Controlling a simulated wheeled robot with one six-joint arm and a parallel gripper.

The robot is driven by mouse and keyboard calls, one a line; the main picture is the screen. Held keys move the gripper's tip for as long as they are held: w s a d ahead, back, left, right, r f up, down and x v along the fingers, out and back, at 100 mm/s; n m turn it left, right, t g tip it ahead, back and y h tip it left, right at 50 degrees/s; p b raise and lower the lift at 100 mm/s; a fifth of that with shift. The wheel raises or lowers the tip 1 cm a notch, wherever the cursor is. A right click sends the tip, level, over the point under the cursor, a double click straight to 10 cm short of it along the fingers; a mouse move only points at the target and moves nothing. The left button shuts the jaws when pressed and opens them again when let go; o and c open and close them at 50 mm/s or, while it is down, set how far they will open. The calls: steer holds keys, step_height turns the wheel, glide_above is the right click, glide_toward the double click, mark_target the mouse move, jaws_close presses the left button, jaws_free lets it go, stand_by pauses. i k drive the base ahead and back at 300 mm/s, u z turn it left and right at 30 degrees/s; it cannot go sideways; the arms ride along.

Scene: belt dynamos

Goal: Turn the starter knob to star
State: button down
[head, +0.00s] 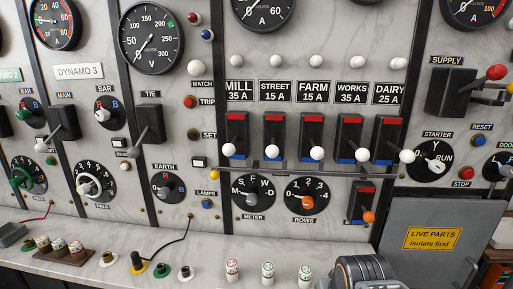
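The starter knob (433,163) is at the right of the marble switchboard in the head view. It is a white bar-shaped knob on a round black dial, under a STARTER label (438,134). The dial shows a Y, the star mark, at its top and RUN at its right. The knob lies nearly level, tilted slightly down to the right; which end is its pointer is too small to tell. Nothing covers the knob. My gripper is not in view.
Below stands a grey cover (459,211) with a yellow LIVE PARTS sign (431,238). RESET and STOP buttons are nearby.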

mark_target(436, 166)
steer(key=z, duration=2.7)
steer(key=i, duration=0.5)
steer(key=u, duration=1.8)
